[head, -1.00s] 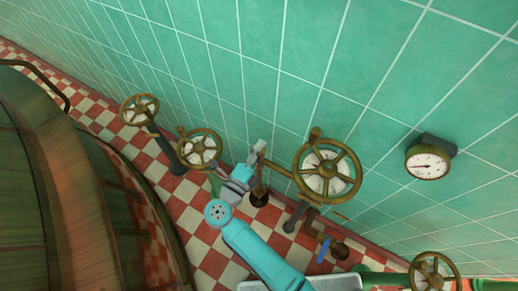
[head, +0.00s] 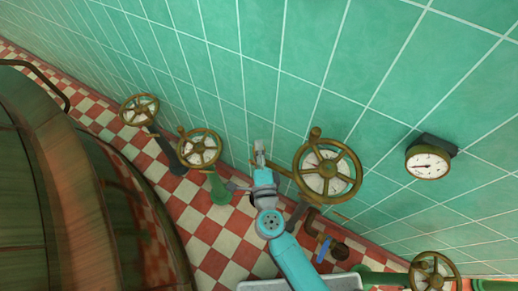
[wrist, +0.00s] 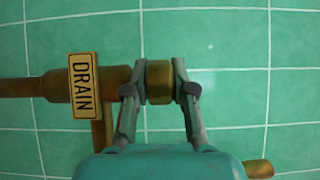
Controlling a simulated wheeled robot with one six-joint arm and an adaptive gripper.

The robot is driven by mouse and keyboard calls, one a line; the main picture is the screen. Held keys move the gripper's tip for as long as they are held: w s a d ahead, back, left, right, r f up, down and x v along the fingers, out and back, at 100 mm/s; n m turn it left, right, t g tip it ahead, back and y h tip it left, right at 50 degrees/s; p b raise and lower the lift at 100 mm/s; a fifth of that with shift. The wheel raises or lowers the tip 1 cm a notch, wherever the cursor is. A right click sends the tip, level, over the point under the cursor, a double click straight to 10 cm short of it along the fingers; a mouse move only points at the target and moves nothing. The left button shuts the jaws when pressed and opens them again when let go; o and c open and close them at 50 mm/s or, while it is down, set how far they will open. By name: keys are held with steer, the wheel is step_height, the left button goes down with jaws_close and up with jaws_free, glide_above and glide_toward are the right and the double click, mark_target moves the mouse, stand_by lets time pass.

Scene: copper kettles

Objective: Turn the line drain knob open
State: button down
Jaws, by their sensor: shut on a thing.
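In the wrist view a short brass knob (wrist: 160,82) sits at the end of a brass pipe fitting, right of a plate lettered DRAIN (wrist: 85,86). My gripper (wrist: 158,92) is shut on this knob, with one grey finger on each side of it. In the head view my gripper (head: 260,152) is by the tiled wall, just left of a large brass handwheel; the knob itself is too small and covered to make out there.
The large handwheel (head: 327,172) is close right of my gripper. Two smaller handwheels (head: 199,149) (head: 139,109) stand to the left. A dial gauge (head: 428,164) is on the wall at right. A large copper vessel (head: 60,200) fills the left side.

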steer(key=shift+d+n+y, duration=0.1)
steer(key=shift+n+y, duration=0.6)
steer(key=shift+y, duration=0.7)
steer(key=c, duration=1)
jaws_free()
steer(key=shift+o, duration=0.2)
steer(key=v, duration=1.2)
steer(key=shift+r, duration=0.2)
steer(key=shift+n, duration=0.3)
